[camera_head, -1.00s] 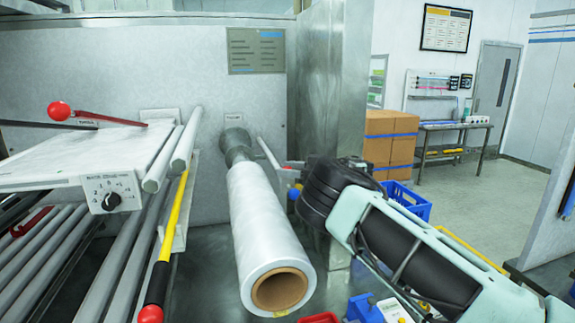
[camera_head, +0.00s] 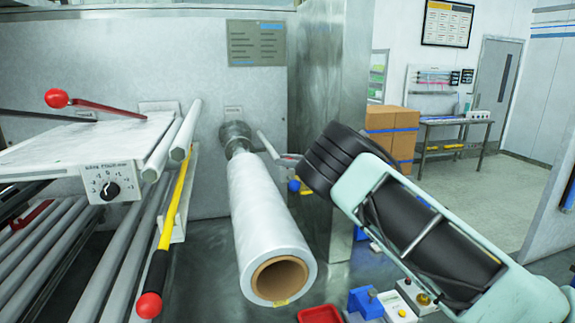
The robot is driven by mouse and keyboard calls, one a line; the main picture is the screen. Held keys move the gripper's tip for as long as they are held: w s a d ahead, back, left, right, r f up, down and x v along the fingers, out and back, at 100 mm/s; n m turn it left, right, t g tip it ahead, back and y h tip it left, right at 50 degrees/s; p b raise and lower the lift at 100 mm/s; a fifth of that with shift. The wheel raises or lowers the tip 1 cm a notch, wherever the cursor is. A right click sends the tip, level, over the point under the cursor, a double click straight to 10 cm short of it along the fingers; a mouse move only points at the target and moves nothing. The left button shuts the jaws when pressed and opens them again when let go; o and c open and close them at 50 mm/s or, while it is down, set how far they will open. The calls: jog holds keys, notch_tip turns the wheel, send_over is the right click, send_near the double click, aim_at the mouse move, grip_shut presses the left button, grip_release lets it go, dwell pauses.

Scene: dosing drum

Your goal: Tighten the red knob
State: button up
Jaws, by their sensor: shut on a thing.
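A grey bar (camera_head: 268,145) slants from the wall fitting behind the film roll toward the end of my arm. A small patch of red, which I take for the red knob (camera_head: 291,157), shows at its end. My gripper (camera_head: 287,161) is there, mostly hidden behind my dark wrist, and it is shut on the knob. The fingers and most of the knob cannot be made out. Other red balls show on a lever (camera_head: 57,98) at upper left and on a yellow and black handle (camera_head: 149,305) at lower left.
The large film roll (camera_head: 270,225) juts forward just left of my arm. A steel post (camera_head: 338,80) stands behind my wrist. A red bin (camera_head: 320,315) and small blue and white items (camera_head: 367,303) lie low in front. The floor at right is open.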

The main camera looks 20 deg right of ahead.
jog(key=m+t+h+b, duration=0.4)
jog(key=shift+s+a+f+t, duration=0.1)
jog(key=shift+f+t, duration=0.1)
jog(key=shift+t, duration=0.1)
jog(key=m+t+h+b, duration=0.1)
jog(key=h+b, duration=0.1)
jog(key=m+t+h+b, duration=0.1)
jog(key=m+h+b, duration=0.1)
jog(key=h+b, duration=0.1)
jog(key=shift+f+m+t+b, duration=0.2)
jog(key=shift+m+t+b, duration=0.1)
jog(key=shift+b, duration=0.05)
jog(key=m+h+b, duration=0.1)
jog(key=h+b, duration=0.2)
jog(key=shift+r+m+t, duration=0.1)
jog(key=shift+m+t, duration=0.2)
jog(key=shift+r+m+h+b, duration=0.15)
jog(key=shift+m+h+b, duration=0.35)
jog(key=shift+h+b, duration=0.35)
jog(key=shift+r, duration=0.15)
jog(key=o, duration=1)
jog(key=shift+c, duration=0.2)
jog(key=s+b, duration=0.5)
jog(key=s, duration=1.2)
jog(key=shift+s+d, duration=0.15)
jog(key=shift+d, duration=0.3)
